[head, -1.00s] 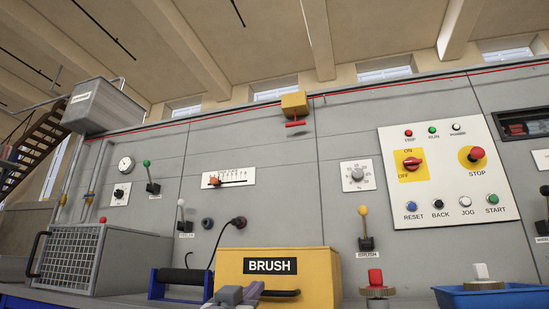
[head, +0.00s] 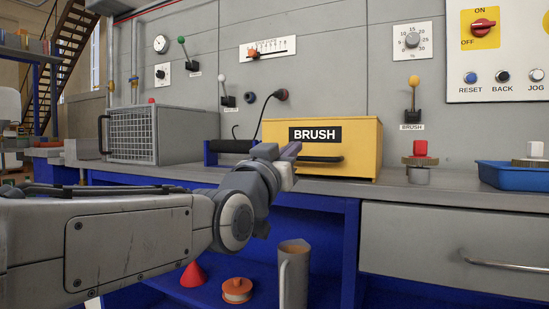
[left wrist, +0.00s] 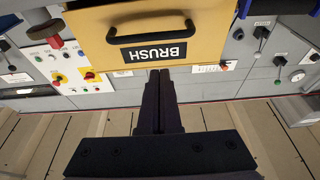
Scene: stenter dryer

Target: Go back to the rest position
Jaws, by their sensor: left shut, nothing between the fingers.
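My left arm comes in from the left in the head view, and its gripper (head: 290,152) is in front of the yellow BRUSH box (head: 362,135), near the box's dark handle (head: 320,159). In the left wrist view the gripper's dark fingers (left wrist: 160,75) are together, with nothing between them. They point toward the yellow box (left wrist: 95,30), which appears upside down there with its handle (left wrist: 150,33). The handle is clear of the fingers in that view. My right gripper does not show.
The grey bench (head: 450,191) carries a mesh-fronted box (head: 130,135), a red-topped part (head: 420,150) and a blue tray (head: 515,176). Below are a blue shelf with a red cone (head: 192,275), an orange spool (head: 237,290), a metal jug (head: 293,275) and a grey drawer (head: 430,245).

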